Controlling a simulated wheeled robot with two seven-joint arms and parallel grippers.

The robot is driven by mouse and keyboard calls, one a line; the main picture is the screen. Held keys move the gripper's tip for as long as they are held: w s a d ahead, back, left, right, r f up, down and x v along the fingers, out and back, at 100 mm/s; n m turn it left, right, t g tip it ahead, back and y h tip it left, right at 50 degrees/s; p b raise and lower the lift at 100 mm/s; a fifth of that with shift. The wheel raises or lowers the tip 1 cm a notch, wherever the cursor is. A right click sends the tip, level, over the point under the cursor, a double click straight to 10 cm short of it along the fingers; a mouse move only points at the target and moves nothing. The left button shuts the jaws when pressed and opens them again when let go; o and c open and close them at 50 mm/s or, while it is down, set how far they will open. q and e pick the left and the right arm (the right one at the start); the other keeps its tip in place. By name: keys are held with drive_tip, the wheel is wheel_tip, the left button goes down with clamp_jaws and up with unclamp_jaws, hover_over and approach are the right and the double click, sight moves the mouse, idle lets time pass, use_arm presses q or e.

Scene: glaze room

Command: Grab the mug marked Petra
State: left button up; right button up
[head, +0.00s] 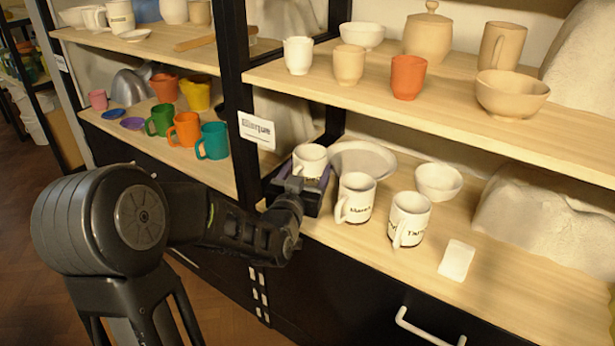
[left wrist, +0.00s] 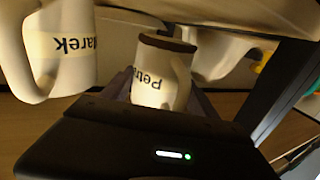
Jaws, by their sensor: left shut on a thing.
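The mug marked Petra is white; in the left wrist view (left wrist: 157,78) I read "Petr" on it, the rest hidden, and a dark brown band at one end. In the head view the mug (head: 310,155) stands upright at the left end of the lower right shelf, its lower part hidden by my gripper. My left gripper (head: 303,187) is shut on this mug, with a finger on each side of it in the left wrist view (left wrist: 160,98). My right gripper is not in view.
A white mug marked Marek (head: 357,192) stands close to the right, with another lettered mug (head: 408,222) beyond it. A plate (head: 360,158) lies behind, near a bowl (head: 438,180). A black upright (head: 236,90) rises close on the left. A shelf (head: 440,105) runs above.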

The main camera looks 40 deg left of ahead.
sight(308, 145)
use_arm(q)
wheel_tip(308, 145, up, 7)
drive_tip(key=p, duration=0.2)
idle(0.6)
